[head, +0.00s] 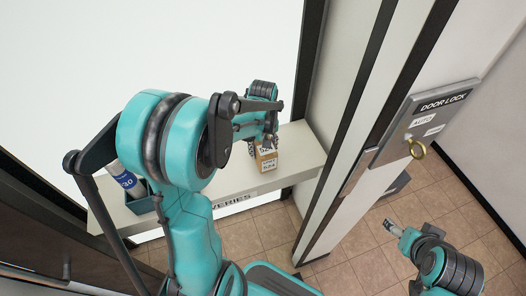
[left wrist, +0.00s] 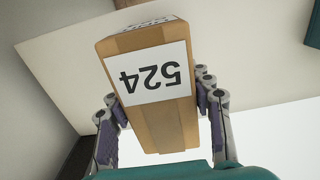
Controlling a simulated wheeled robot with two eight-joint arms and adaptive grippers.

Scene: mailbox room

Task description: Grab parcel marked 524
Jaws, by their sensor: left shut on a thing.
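The cardboard parcel (left wrist: 153,112) carries a white label that reads 524, upside down in the left wrist view. In the head view the parcel (head: 266,161) is at the right part of the deliveries shelf (head: 287,176), partly hidden by my left arm. My left gripper (left wrist: 162,115) has a finger on each side of the parcel and is shut on it. In the head view the left gripper (head: 262,140) reaches down to the parcel from above. My right gripper (head: 391,226) is at the lower right over the tiled floor, away from the parcel; its fingers are too small to read.
A dark bin (head: 140,200) with a blue and white item (head: 125,178) stands at the shelf's left end. A wall edge and dark door frame (head: 345,140) rise right of the shelf. A door lock panel (head: 425,118) with a key ring is farther right. Tiled floor lies below.

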